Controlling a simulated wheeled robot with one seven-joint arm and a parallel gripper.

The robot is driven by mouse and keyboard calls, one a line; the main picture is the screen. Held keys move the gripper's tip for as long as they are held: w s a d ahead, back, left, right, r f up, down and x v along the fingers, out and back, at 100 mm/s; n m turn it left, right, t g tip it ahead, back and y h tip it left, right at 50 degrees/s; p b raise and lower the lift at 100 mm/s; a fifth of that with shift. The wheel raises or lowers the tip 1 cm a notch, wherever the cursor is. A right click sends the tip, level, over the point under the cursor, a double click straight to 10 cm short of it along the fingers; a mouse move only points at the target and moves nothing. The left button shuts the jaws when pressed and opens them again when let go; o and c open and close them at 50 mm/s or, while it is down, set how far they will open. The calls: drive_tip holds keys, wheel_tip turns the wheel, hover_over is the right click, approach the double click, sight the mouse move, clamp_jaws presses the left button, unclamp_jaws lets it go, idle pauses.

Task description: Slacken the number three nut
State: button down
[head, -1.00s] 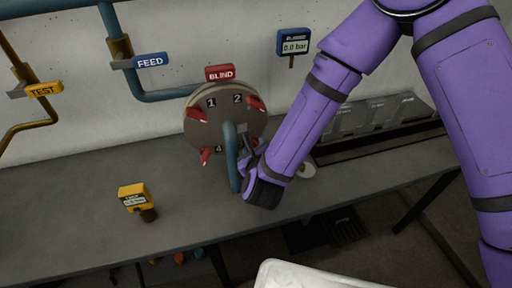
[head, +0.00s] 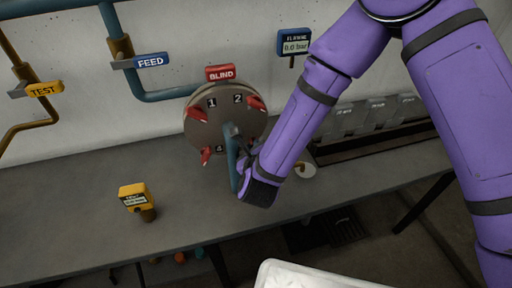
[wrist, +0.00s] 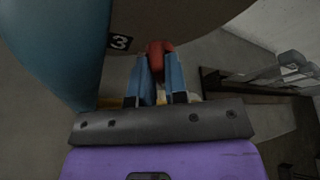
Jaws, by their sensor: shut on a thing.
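The round flange (head: 196,140) stands upright at the back of the bench, with red nuts near the labels 1, 2 and 4 and a red BLIND tag (head: 220,73) on top. In the wrist view, the label 3 (wrist: 119,41) is on the flange face, just left of a red nut (wrist: 160,48). My gripper (wrist: 160,75) is shut on this number three nut, one blue finger on each side. In the head view, my wrist and the blue pipe in front of the flange hide this nut and my fingertips.
A blue pipe (head: 232,165) hangs close to the left of my gripper. A yellow gauge (head: 134,197) stands on the bench (head: 70,215), which is clear around it. A flanged-line display (head: 294,43) reads 0.0 bar. Trays (head: 375,115) stand at the right.

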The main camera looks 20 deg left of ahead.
drive_tip(key=shift+f+n+t+h, duration=0.1)
drive_tip(key=shift+n+t+h, duration=0.25)
drive_tip(key=shift+n, duration=0.45)
drive_tip(key=c, duration=1.1)
unclamp_jaws()
drive_tip(key=shift+c, duration=0.2)
drive_tip(key=shift+a, duration=0.1)
drive_tip(key=shift+s, duration=0.1)
drive_tip(key=v, duration=1)
drive_tip(key=shift+s, duration=0.4)
drive_tip(key=shift+w, duration=0.1)
